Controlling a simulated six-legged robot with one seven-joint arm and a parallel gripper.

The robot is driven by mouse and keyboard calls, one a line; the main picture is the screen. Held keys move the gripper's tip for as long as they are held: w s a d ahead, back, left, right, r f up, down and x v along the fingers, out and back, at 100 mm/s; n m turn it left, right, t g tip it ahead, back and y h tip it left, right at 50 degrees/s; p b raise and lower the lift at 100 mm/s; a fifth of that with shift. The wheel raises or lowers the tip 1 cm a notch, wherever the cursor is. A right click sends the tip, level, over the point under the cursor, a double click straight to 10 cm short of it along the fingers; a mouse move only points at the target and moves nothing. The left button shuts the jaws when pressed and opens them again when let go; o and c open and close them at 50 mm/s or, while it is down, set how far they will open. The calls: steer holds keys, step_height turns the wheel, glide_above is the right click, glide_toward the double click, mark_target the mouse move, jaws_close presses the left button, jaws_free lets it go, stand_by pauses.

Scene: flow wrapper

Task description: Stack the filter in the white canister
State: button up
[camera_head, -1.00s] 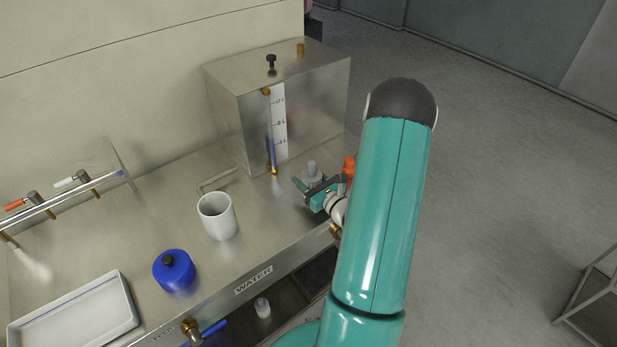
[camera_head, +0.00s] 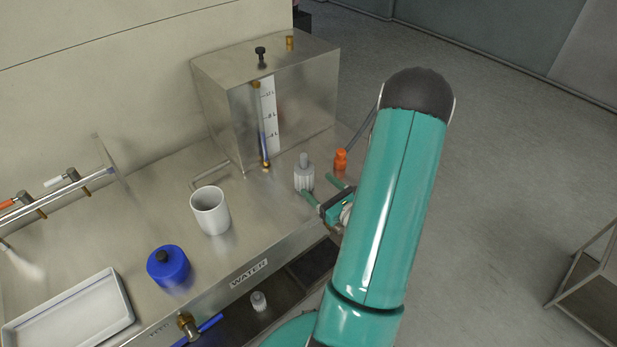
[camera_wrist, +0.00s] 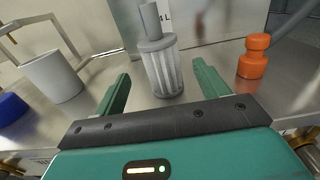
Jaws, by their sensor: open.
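The filter (camera_head: 304,180) is a grey ribbed cylinder with a narrower stem on top. It stands upright on the steel bench, in front of the steel tank. In the wrist view the filter (camera_wrist: 163,70) is straight ahead, just beyond the fingertips. The white canister (camera_head: 211,217) stands upright and open-topped on the bench, left of the filter. It shows at the left of the wrist view (camera_wrist: 52,78). My gripper (camera_head: 321,190) is open and empty, on the front-right side of the filter, its green fingers pointing at it. I cannot tell whether either finger touches it.
An orange fitting (camera_head: 340,160) stands right of the filter, close to my fingers. The steel tank (camera_head: 300,95) with a gauge stands behind. A blue canister with a black knob (camera_head: 168,272) and a white tray (camera_head: 70,318) are left. The bench between filter and white canister is clear.

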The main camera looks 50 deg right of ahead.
steer(key=w+a+r+n+g+y, duration=0.1)
steer(key=a+r+n+g+y, duration=0.1)
steer(key=a+r+n+y, duration=0.4)
steer(key=w+a+r+n+g+y, duration=0.1)
steer(key=a+n+g+y, duration=0.2)
steer(key=a, duration=0.5)
steer(key=w+a+r+n+g+y, duration=0.2)
steer(key=a+r+n+y, duration=0.15)
steer(key=a+n, duration=0.3)
steer(key=s+a+r+n+g+h, duration=0.1)
steer(key=s+a+r+n+g, duration=0.1)
steer(key=s+a+n+g, duration=0.25)
steer(key=s+a+r+n+g+h, duration=0.1)
steer(key=a+r+n+g, duration=0.1)
steer(key=a+n+g, duration=0.4)
steer(key=s+a+r+n+t+h, duration=0.1)
steer(key=s+r+n+t+h, duration=0.3)
steer(key=r+n+h, duration=0.4)
steer(key=s+r+n, duration=0.1)
steer(key=n, duration=0.1)
steer(key=shift+a+n+t, duration=0.35)
steer(key=shift+n, duration=0.05)
steer(key=shift+r+h, duration=0.35)
steer(key=shift+c, duration=1)
steer(key=shift+w+r+n, duration=0.1)
steer(key=shift+r+n, duration=0.05)
steer(key=shift+n, duration=0.15)
steer(key=c, duration=0.4)
steer(key=shift+c, duration=0.2)
